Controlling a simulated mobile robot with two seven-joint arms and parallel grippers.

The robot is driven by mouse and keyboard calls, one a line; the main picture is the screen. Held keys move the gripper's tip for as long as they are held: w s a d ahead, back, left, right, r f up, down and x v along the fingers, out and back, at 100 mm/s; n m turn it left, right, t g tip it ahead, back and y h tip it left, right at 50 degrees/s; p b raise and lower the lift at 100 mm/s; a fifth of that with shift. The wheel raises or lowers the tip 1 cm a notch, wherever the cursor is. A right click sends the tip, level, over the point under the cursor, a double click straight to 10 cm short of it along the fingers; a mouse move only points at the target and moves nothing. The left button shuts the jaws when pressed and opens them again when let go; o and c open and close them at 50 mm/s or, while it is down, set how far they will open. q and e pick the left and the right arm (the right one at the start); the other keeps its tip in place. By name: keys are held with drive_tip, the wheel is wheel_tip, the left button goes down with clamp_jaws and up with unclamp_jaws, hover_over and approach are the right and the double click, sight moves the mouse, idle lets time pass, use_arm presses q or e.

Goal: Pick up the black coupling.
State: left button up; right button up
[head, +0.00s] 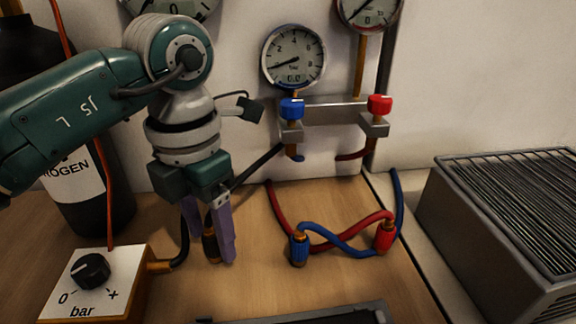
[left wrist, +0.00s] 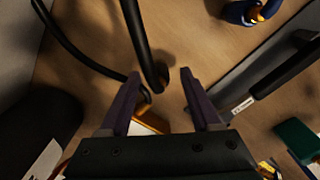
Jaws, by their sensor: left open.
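The black coupling (head: 210,246), dark with a brass collar, stands on the wooden bench at the end of a black hose. My left gripper (head: 212,254) points down over it with its purple fingers apart, and the coupling shows between them, partly hidden by the fingers. In the left wrist view the dark hose end (left wrist: 160,76) lies between the two fingertips of my left gripper (left wrist: 161,75), with a gap on both sides. I cannot tell exact depth or contact. My right gripper is not in view.
A blue coupling (head: 299,249) and a red coupling (head: 386,237) with crossing hoses stand to the right. A regulator box with a knob (head: 92,271) is at front left, a dark bottle (head: 92,205) behind it. A dark tray edge (head: 300,316) lies at the front.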

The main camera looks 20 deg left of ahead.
use_arm(q)
clamp_jaws()
idle(0.5)
